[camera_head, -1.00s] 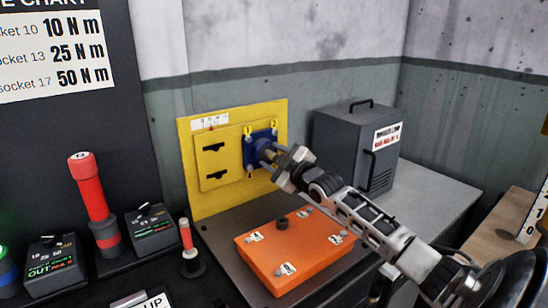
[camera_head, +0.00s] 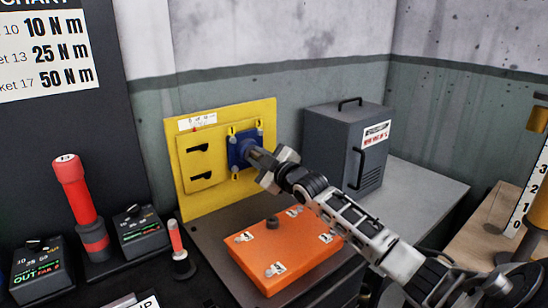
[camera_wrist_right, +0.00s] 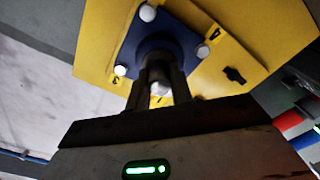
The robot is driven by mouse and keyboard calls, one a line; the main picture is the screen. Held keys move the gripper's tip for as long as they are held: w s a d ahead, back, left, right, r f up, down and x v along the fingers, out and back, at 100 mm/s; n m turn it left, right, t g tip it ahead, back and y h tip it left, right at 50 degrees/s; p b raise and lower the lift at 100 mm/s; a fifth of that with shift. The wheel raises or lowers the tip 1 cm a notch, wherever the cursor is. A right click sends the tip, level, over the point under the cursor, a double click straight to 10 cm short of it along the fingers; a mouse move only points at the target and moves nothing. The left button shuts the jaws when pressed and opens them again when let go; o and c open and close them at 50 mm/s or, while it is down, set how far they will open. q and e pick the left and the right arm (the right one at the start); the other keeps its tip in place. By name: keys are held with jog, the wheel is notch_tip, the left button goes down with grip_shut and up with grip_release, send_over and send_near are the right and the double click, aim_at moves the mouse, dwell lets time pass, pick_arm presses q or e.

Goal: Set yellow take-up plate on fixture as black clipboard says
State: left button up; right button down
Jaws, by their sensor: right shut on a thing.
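A large yellow panel (camera_head: 190,203) stands upright at the back of the bench. A smaller yellow plate (camera_head: 203,172) with two black slots lies against its face. At its right is a blue square flange (camera_head: 237,143) with a round stub, and yellow tabs show around it. My right gripper (camera_head: 260,157) is shut on the stub of the flange. The wrist view shows the fingers (camera_wrist_right: 160,85) around the dark stub, the blue flange (camera_wrist_right: 185,45) close behind and white bolt heads around it. My left gripper is out of view. I cannot pick out a clipboard.
An orange box (camera_head: 275,258) with numbered labels sits below the panel. A grey cabinet (camera_head: 335,140) stands to the right. A red-handled tool (camera_head: 76,190), meters (camera_head: 138,232) and a smaller red tool (camera_head: 177,240) stand left. A black torque chart board (camera_head: 100,130) is behind them.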

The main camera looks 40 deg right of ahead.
jog(key=shift+a, duration=0.2)
jog(key=c, duration=1.3)
grip_release()
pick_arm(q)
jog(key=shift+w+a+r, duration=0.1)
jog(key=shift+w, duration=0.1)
pick_arm(e)
jog(key=shift+o, duration=0.3)
jog(key=shift+d, duration=0.1)
pick_arm(q)
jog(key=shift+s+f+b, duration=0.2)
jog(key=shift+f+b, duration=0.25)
jog(key=shift+b, duration=0.25)
pick_arm(e)
jog(key=s, duration=1.6)
jog(key=shift+a, duration=0.25)
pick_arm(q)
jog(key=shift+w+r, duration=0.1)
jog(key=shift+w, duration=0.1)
